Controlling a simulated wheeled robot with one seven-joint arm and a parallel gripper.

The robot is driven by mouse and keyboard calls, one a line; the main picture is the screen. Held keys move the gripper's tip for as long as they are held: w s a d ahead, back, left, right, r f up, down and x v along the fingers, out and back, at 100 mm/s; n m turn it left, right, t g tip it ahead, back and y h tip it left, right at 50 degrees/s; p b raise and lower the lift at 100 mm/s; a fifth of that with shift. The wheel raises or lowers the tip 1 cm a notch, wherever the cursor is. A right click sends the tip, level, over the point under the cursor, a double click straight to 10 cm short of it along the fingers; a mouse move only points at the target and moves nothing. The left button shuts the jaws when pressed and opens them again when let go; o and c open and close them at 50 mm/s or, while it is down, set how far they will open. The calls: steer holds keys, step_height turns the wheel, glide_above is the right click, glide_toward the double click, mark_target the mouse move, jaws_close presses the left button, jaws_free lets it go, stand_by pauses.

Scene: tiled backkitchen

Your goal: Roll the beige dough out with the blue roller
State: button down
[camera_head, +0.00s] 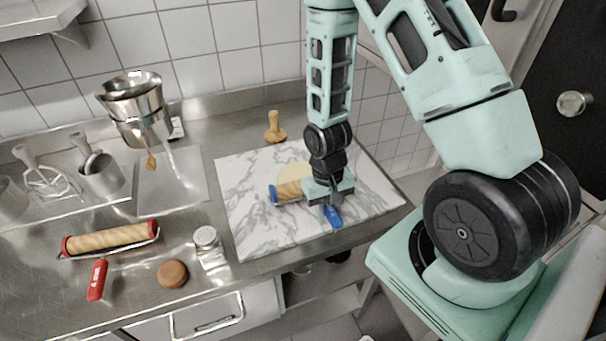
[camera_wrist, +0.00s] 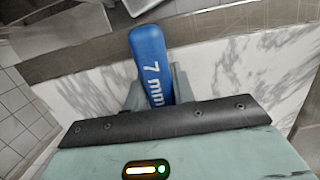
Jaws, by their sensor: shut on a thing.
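The blue roller has a wooden barrel (camera_head: 289,190) with a blue end ring and a blue handle (camera_head: 333,217). It lies low over the marble board, and I cannot tell how firmly it touches. The beige dough (camera_head: 293,170) is a pale flat patch on the board just behind the barrel, partly hidden by roller and gripper. My gripper (camera_head: 329,198) points down and is shut on the roller's blue handle. In the wrist view the handle (camera_wrist: 149,60), marked "7 mm", sits between the fingers; the dough is not visible there.
The marble board (camera_head: 245,225) lies on a steel counter. A wooden stamp (camera_head: 275,128) stands behind it. To the left are a red-ended roller (camera_head: 108,239), a red-handled tool (camera_head: 97,280), a brown disc (camera_head: 173,273), a shaker (camera_head: 207,240) and metal pots (camera_head: 138,115).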

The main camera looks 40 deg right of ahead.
steer(key=shift+r+p, duration=3)
steer(key=shift+r, duration=0.9)
steer(key=shift+f, duration=0.1)
